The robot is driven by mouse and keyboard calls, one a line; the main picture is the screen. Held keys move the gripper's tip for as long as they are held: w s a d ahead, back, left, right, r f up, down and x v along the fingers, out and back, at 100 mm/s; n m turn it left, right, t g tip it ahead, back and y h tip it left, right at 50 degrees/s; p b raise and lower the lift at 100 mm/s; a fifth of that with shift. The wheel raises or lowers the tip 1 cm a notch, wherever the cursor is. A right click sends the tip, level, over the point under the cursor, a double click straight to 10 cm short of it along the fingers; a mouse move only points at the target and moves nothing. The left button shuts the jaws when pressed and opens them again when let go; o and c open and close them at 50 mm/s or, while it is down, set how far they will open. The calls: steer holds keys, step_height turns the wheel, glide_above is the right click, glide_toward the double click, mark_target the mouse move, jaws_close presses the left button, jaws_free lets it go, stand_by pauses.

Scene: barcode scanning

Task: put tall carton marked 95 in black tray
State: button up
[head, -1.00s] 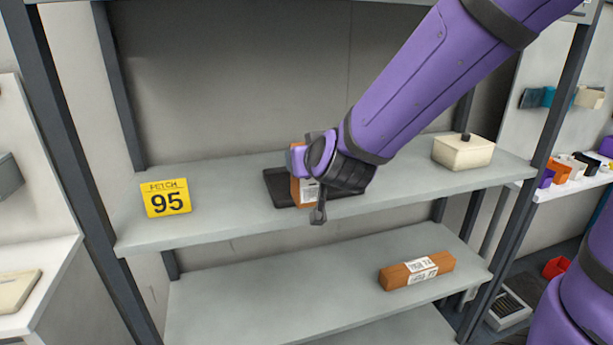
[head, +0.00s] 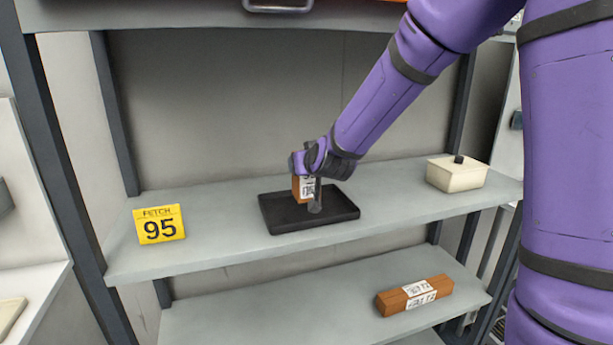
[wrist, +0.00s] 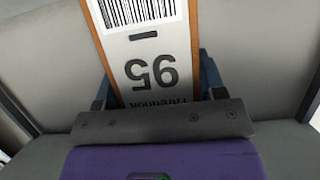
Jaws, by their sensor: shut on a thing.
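The tall carton marked 95 (head: 302,188) is orange-brown with a white label. In the wrist view the carton (wrist: 151,60) shows a barcode and the number 95, upside down in the picture. My gripper (head: 308,165) is shut on the carton's upper part and holds it upright over the black tray (head: 274,222). The carton's lower end is at the tray's floor; I cannot tell whether it touches. The jaws also show in the wrist view (wrist: 157,92). The tray lies flat on the upper shelf, mostly empty.
A yellow sign reading FETCH 95 (head: 159,225) stands left on the shelf (head: 215,235). A cream lidded box (head: 457,174) stands right. Another brown carton (head: 414,295) lies on the lower shelf. Dark posts frame the unit.

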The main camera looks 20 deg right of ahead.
steer(key=f, duration=0.1)
steer(key=w+f, duration=0.1)
steer(key=f, duration=0.1)
steer(key=shift+d, duration=0.2)
steer(key=shift+f, duration=0.3)
steer(key=shift+f, duration=0.1)
steer(key=o, duration=1.1)
steer(key=shift+s, duration=0.25)
steer(key=v, duration=1.2)
steer(key=shift+w+r, duration=0.1)
steer(key=shift+r, duration=0.1)
steer(key=s+d+r+g, duration=0.2)
steer(key=s, duration=0.7)
steer(key=s+d+r+g, duration=0.2)
steer(key=s+g, duration=0.1)
steer(key=s, duration=0.6)
steer(key=s+d+r+g, duration=0.2)
steer(key=s+g, duration=0.1)
steer(key=s, duration=0.6)
steer(key=shift+s+d+r, duration=0.2)
steer(key=shift+s+r, duration=0.05)
steer(key=shift+s, duration=0.1)
